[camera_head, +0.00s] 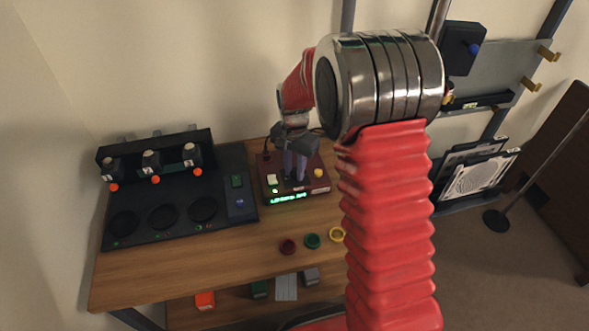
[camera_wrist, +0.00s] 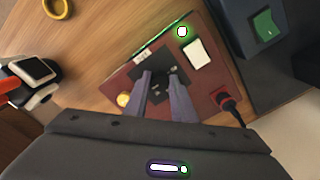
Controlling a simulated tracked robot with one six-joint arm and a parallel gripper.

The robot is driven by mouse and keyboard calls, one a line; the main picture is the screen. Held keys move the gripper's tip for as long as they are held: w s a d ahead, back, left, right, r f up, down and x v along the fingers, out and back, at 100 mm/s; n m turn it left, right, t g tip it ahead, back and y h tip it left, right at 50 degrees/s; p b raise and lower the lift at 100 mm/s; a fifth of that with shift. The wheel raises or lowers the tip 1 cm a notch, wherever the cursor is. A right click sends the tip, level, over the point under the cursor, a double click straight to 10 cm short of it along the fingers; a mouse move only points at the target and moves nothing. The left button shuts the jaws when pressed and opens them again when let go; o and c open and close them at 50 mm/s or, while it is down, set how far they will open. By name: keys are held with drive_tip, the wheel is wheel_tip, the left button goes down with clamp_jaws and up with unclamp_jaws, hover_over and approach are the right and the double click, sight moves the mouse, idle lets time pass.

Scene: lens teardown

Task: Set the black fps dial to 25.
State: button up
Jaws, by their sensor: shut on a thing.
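The dark red control box (camera_head: 317,186) stands on the wooden bench, with a lit green display (camera_head: 288,197) along its front edge; I cannot read its text. My gripper (camera_head: 294,177) points down onto the middle of the box. In the wrist view the black dial (camera_wrist: 157,90) sits between my two grey fingers (camera_wrist: 158,80), which are shut on it. The dial's pointer and scale marks are too small or covered to read. In the head view my fingers mostly hide the dial.
The box also carries a white switch (camera_wrist: 197,53) and a yellow button (camera_wrist: 124,100). A red plug (camera_wrist: 226,97) is at its edge. A dark panel (camera_head: 180,215) with several orange-tipped units is to the left. Coloured rings (camera_head: 312,241) lie in front.

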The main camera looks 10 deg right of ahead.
sight(295, 172)
drive_tip(key=shift+n, duration=0.3)
drive_tip(key=shift+c, duration=0.2)
drive_tip(key=n, duration=0.3)
drive_tip(key=shift+n, duration=0.4)
drive_tip(key=n, duration=0.4)
drive_tip(key=shift+d, duration=0.1)
drive_tip(key=shift+n, duration=0.3)
drive_tip(key=o, duration=1.1)
drive_tip(key=shift+c, duration=0.2)
drive_tip(key=shift+r, duration=0.1)
wheel_tip(295, 172, up, 14)
drive_tip(key=shift+f, duration=0.2)
drive_tip(key=shift+w, duration=0.1)
